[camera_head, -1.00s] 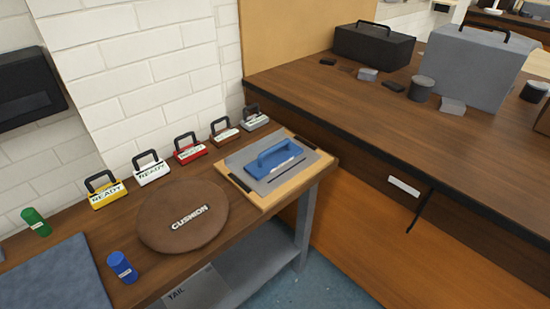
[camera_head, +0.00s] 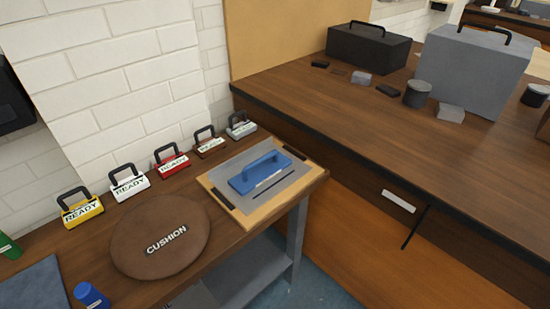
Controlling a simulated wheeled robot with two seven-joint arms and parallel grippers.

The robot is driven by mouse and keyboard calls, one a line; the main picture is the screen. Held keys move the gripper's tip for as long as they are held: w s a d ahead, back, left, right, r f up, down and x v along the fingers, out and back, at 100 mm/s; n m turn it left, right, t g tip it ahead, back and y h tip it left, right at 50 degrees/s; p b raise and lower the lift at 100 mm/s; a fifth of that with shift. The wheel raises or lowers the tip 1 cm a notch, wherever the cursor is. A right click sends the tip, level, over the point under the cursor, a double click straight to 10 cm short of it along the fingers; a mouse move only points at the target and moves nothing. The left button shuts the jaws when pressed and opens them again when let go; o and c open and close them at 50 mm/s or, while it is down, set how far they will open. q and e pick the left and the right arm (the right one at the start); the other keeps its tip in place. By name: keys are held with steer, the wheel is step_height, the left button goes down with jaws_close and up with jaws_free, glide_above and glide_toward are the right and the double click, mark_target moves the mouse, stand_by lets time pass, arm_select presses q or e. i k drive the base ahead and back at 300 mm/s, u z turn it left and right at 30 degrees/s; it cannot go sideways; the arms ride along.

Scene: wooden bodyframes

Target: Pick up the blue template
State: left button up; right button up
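The blue template (camera_head: 252,180) is a flat blue block with an arched blue handle on top. It lies on a grey sheet on a light wooden board (camera_head: 264,219) at the right end of the low wooden bench. A thin dark slot or strip lies beside it on the grey sheet. Neither of my grippers shows in the head view.
A round brown cushion (camera_head: 160,238) lies left of the board. Several handled blocks marked READY, such as a red one (camera_head: 171,163), line the wall. A blue cylinder (camera_head: 90,296) stands at the front left. A taller counter (camera_head: 330,105) borders the bench on the right.

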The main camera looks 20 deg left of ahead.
mark_target(256, 174)
steer(key=i, duration=0.4)
steer(key=u, duration=0.95)
